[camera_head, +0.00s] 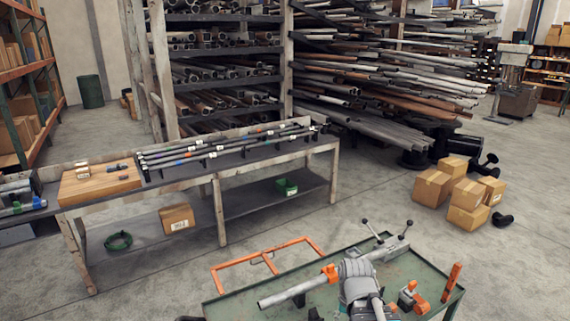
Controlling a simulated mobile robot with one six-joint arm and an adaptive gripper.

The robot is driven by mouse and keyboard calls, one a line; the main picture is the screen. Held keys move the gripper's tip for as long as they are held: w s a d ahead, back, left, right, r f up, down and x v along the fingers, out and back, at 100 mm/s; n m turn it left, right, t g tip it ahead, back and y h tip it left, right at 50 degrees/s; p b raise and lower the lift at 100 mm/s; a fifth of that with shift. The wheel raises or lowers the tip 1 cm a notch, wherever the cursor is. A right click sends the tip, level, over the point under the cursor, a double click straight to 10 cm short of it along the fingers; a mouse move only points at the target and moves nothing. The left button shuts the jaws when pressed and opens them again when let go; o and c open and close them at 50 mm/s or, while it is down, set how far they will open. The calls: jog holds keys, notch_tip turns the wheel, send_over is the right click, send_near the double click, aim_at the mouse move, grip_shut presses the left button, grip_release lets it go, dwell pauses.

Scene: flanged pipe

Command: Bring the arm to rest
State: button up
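A green-topped work table (232,303) fills the bottom right of the head view. A long grey pipe (285,295) lies across it at a slant, with an orange piece (330,273) around or against it. A grey rounded jointed body (358,272) covers part of the pipe's line; it may be part of my arm, but I cannot be sure. No gripper fingers can be made out. At the pipe line's far end is a grey fitting (388,250) with two ball-ended handles. An orange-and-grey tool (412,297) and an upright orange piece (453,277) are at the table's right.
An orange frame (265,262) is beside the table's far left. A long bench (205,182) with pipes stands behind. Cardboard boxes (432,187) sit on the floor at right. Loaded pipe racks (215,50) fill the back. Open floor (370,205) lies between.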

jog(key=shift+s+n, duration=0.1)
jog(key=shift+n, duration=1)
dwell(0.6)
